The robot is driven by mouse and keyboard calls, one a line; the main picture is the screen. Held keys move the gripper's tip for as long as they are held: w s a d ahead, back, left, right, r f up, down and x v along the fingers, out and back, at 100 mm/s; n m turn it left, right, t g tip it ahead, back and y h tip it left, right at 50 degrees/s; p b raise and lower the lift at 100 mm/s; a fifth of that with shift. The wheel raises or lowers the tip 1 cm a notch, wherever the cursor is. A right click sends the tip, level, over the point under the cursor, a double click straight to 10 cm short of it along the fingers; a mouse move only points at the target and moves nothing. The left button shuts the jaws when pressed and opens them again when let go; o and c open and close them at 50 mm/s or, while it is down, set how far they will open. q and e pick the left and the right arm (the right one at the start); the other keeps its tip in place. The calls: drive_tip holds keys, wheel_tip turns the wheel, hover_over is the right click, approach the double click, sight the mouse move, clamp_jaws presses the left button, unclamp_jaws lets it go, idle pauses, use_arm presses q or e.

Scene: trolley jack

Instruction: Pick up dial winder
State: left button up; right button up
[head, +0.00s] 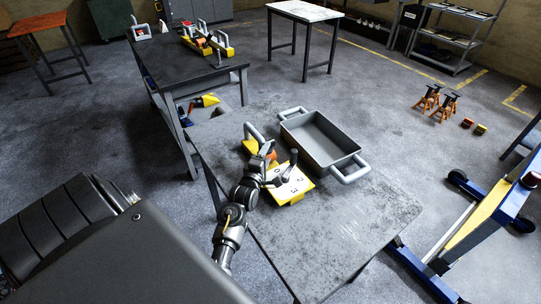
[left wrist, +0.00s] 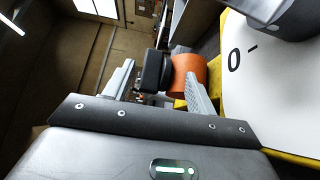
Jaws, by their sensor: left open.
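The dial winder has a yellow body (head: 250,147), a white numbered dial plate (head: 291,183), an orange drum (head: 271,155) and a grey arched handle (head: 252,131). It sits on the near grey table, partly hidden by my left gripper (head: 266,160). A dark grey lever (head: 290,163) stands over the dial. In the left wrist view, my left gripper (left wrist: 155,60) is open. The orange drum (left wrist: 188,76) and a black part (left wrist: 153,72) show between its fingers, the drum close to the right finger. I cannot tell whether they touch. My right gripper is out of view.
A grey bin (head: 318,140) with two handles stands beside the winder on the near table (head: 330,225). The table's right front is clear. A dark table (head: 180,65) behind holds another yellow device (head: 208,45). A blue trolley jack (head: 480,225) stands on the floor at right.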

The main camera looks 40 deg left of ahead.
sight(271, 147)
use_arm(q)
drive_tip(key=x, duration=0.1)
drive_tip(key=p+x, duration=0.1)
drive_tip(key=x, duration=0.2)
drive_tip(key=shift+w+a+r, duration=0.1)
drive_tip(key=shift+w+r, duration=0.2)
drive_tip(key=shift+w, duration=0.2)
drive_tip(key=c, duration=1.1)
clamp_jaws()
drive_tip(key=shift+f, duration=0.1)
